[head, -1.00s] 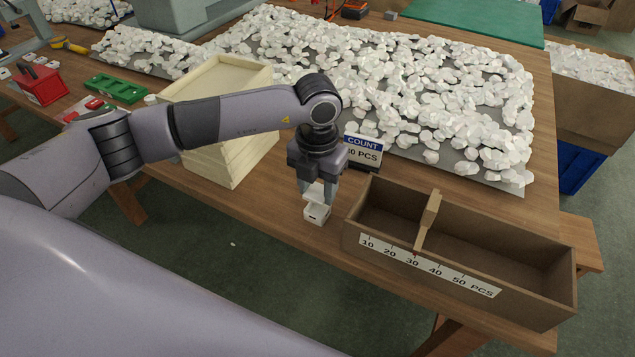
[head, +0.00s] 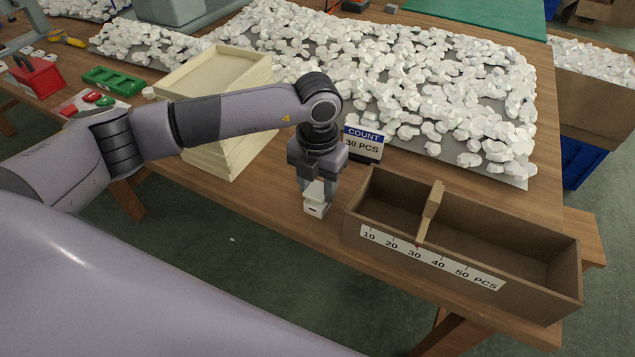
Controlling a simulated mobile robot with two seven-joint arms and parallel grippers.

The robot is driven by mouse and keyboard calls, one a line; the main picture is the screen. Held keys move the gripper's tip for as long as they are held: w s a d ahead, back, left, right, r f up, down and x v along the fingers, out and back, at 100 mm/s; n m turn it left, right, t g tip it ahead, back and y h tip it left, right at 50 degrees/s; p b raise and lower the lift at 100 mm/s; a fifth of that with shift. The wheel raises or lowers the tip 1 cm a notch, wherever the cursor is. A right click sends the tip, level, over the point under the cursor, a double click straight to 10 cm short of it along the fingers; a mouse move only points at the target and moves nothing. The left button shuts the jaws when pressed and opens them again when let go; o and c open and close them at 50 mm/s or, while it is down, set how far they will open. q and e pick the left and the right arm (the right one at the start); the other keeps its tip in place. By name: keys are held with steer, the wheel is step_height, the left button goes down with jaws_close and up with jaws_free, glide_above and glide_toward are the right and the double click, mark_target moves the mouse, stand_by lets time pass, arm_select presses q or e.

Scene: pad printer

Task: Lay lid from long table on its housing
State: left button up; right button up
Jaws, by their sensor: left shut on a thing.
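A small white housing (head: 316,209), with a dark slot in its front face, stands near the front edge of the long table (head: 250,195). My left gripper (head: 318,195) points straight down over it. It is shut on a small white lid (head: 315,189), partly hidden between the fingers. The lid is right above the housing's top. I cannot tell whether the two touch. My right gripper is not in view.
A wooden counting box (head: 470,271) with a divider stands close right of the housing. A count sign (head: 362,143) is behind it. Cream trays (head: 225,150) are stacked to the left. Many white parts (head: 420,90) cover grey mats at the back.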

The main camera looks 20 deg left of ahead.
mark_target(317, 191)
arm_select(q)
steer(key=shift+f+b, duration=0.5)
steer(key=shift+f, duration=0.25)
steer(key=o, duration=1.1)
steer(key=shift+r+p, duration=2.05)
steer(key=shift+r, duration=1.05)
steer(key=shift+f, duration=0.1)
